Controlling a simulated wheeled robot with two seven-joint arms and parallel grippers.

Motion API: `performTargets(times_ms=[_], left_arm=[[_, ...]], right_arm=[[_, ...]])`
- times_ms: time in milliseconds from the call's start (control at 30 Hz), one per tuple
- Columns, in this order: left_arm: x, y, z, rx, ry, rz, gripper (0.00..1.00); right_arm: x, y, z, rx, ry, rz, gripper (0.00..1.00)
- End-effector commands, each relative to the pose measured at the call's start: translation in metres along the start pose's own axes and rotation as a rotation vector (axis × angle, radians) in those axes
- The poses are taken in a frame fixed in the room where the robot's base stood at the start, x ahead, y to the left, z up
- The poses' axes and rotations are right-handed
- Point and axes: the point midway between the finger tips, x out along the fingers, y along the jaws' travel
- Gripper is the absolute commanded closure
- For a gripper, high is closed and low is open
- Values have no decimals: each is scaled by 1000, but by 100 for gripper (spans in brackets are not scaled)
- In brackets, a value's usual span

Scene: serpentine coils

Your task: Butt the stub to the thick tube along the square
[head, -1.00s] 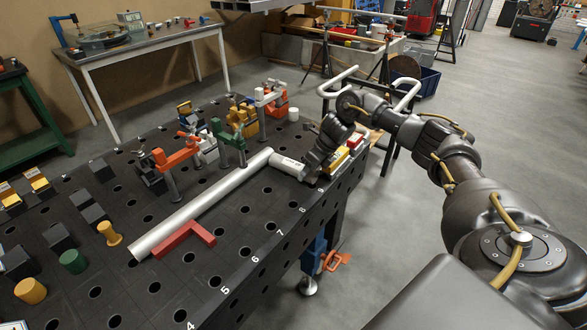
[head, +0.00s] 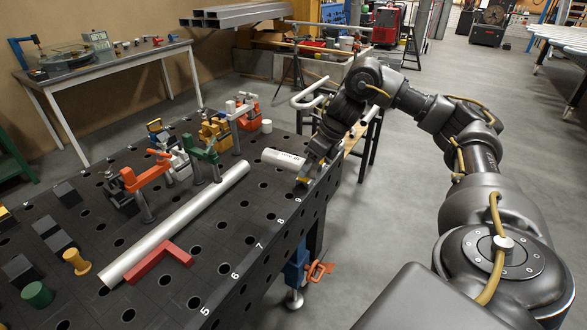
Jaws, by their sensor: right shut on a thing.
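The stub (head: 283,158) is a short whitish tube with dark marking, lying near the table's right edge. The thick tube (head: 178,221) is a long silver pipe lying diagonally across the black table. The stub's left end is a little apart from the tube's far end, with a visible gap. The red square (head: 160,261) lies flat beside the tube's near part. My right gripper (head: 304,172) is shut on the stub at its right end; the fingers are partly hidden. My left gripper is not in view.
Several clamps in orange (head: 147,174), green (head: 202,150) and other colours stand along the tube's far side. A small white cylinder (head: 267,126) stands beyond the stub.

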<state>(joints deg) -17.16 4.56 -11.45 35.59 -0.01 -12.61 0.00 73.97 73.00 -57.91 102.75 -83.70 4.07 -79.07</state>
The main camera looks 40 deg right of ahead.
Motion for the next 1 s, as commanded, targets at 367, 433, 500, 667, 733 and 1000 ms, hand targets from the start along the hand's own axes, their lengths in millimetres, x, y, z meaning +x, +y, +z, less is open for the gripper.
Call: performTargets(times_ms=[367, 433, 500, 667, 733, 1000], left_arm=[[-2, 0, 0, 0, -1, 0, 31], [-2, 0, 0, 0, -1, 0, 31], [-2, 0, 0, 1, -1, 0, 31], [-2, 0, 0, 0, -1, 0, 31], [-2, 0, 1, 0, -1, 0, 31], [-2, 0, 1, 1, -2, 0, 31]], right_arm=[[-32, 13, -31, 0, -1, 1, 89], [-32, 14, -32, 0, -1, 1, 89], [-31, 15, -32, -8, 1, 5, 89], [-14, 36, -21, -147, 32, 64, 89], [1, 55, -13, -275, 59, 117, 89], [61, 167, 12, -1059, 191, 427, 89]])
